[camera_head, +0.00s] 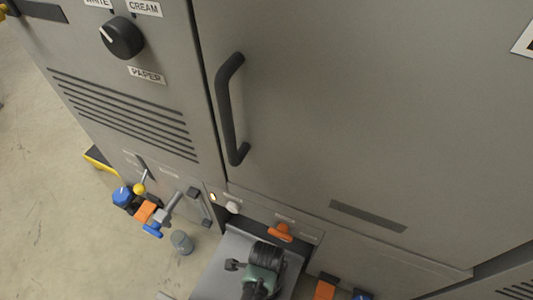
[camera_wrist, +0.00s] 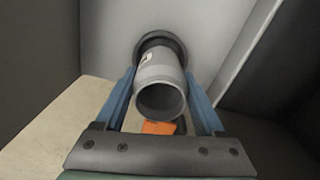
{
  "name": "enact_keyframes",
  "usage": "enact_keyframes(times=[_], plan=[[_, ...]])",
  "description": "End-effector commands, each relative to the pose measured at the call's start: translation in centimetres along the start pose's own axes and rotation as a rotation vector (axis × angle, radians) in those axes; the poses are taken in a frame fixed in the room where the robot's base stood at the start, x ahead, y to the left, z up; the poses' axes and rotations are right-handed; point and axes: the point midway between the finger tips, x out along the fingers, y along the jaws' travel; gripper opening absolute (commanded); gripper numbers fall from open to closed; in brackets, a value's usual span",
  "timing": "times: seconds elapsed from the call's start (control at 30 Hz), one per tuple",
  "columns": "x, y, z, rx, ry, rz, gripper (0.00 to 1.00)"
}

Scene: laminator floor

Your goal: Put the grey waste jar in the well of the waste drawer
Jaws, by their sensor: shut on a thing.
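My gripper (camera_wrist: 160,76) has its two blue fingers shut on the grey waste jar (camera_wrist: 158,73), one on each side, in the wrist view. The jar's open mouth faces the camera, and a small pale label shows on its side. Its far end lines up with a dark round ring (camera_wrist: 174,42) on a light grey surface, which looks like the well of the waste drawer. I cannot tell whether the jar is in the ring or just above it. In the head view the pulled-out grey drawer (camera_head: 230,250) lies under my wrist, which hides the held jar.
A second grey cylinder (camera_head: 182,242) stands left of the drawer. Blue and orange fittings (camera_head: 145,211) stick out of the cabinet near it. A black door handle (camera_head: 230,110) stands out higher up. Open floor (camera_head: 50,180) lies left.

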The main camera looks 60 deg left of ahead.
Motion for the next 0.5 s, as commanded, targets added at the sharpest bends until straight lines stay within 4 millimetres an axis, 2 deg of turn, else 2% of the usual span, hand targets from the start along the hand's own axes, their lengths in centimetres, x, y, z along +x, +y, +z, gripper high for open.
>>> enact_keyframes(times=[0.1, 0.2, 0.5], plan=[[2.0, 0.0, 0.0, 0.000, 0.000, 0.000, 0.10], [3.1, 0.0, 0.0, -0.001, 0.000, 0.000, 0.10], [3.0, 0.0, 0.0, 0.000, 0.000, -0.001, 0.10]])
